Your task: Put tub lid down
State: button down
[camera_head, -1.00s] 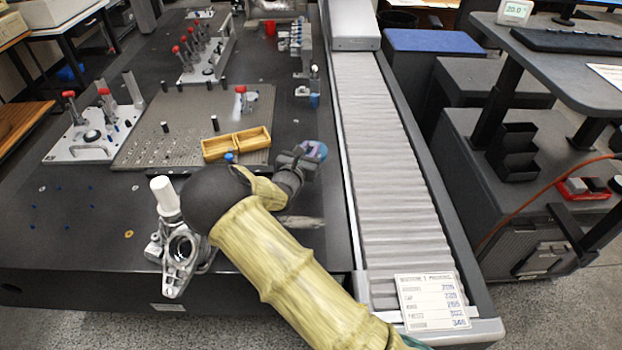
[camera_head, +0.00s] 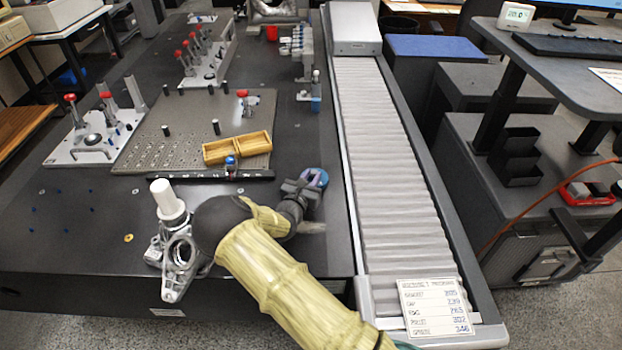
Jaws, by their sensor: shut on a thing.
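My gripper (camera_head: 305,188) is at the near right part of the dark table, left of the ribbed conveyor cover. It is shut on a round blue and purple piece (camera_head: 315,178), which I take to be the tub lid. The lid is tilted, with part of it hidden by the fingers. I cannot tell whether it touches the table (camera_head: 100,250). My arm, in a yellowish sleeve, covers part of the table's front edge. No tub can be made out clearly.
A wooden two-compartment box (camera_head: 238,148) sits on the perforated plate (camera_head: 180,125), left of and beyond my gripper. A metal casting with a white cylinder (camera_head: 168,198) stands left of my arm. A ribbed conveyor cover (camera_head: 385,170) runs along the right. Dark table is bare beyond the lid.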

jog(key=shift+f, duration=0.55)
jog(key=shift+w+f, duration=0.1)
jog(key=shift+f, duration=0.05)
jog(key=shift+a, duration=0.15)
jog(key=c, duration=1.5)
grip_release()
jog(key=shift+o, duration=1.2)
jog(key=shift+s, duration=0.2)
